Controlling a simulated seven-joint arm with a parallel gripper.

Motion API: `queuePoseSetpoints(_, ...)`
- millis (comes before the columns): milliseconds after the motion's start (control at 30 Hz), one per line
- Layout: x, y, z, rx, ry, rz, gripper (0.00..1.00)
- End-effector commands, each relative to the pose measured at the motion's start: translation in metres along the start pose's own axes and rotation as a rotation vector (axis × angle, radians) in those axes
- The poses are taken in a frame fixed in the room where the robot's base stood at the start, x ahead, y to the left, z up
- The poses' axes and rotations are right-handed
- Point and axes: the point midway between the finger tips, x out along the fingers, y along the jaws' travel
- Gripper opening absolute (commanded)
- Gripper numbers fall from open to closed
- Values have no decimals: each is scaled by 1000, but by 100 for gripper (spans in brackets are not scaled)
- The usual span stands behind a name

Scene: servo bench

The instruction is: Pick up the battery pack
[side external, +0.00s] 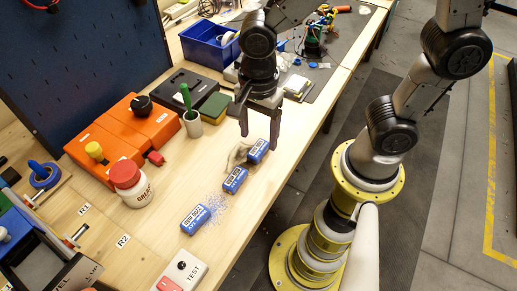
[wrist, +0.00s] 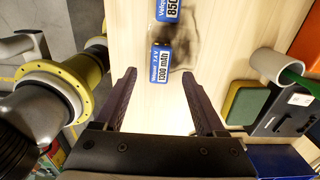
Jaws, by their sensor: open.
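Three blue battery packs with white labels lie in a loose row on the wooden bench. In the side view, one pack (side external: 257,151) is just below my gripper, a second (side external: 234,180) is nearer the camera, and a third (side external: 195,218) is farther left. My gripper (side external: 259,136) points down, open and empty. In the wrist view, a pack marked 7.4 V 1300 mAh (wrist: 161,63) lies ahead between the lines of my open fingers (wrist: 158,76). Another pack marked 850 (wrist: 168,9) is cut by the top edge.
A dark smudge (wrist: 187,48) marks the wood beside the packs; blue specks (side external: 217,207) lie near the third. A white cup with a green-handled tool (side external: 192,126), a white jar with red lid (side external: 131,185), orange boxes (side external: 122,138) and a TEST box (side external: 182,271) stand around.

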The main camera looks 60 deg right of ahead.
Motion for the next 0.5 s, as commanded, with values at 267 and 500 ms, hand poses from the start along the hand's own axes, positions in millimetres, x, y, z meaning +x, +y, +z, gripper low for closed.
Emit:
queuePoseSetpoints(267,35,0,0,0,1,2,72)
queuePoseSetpoints(500,37,0,0,0,0,0,72)
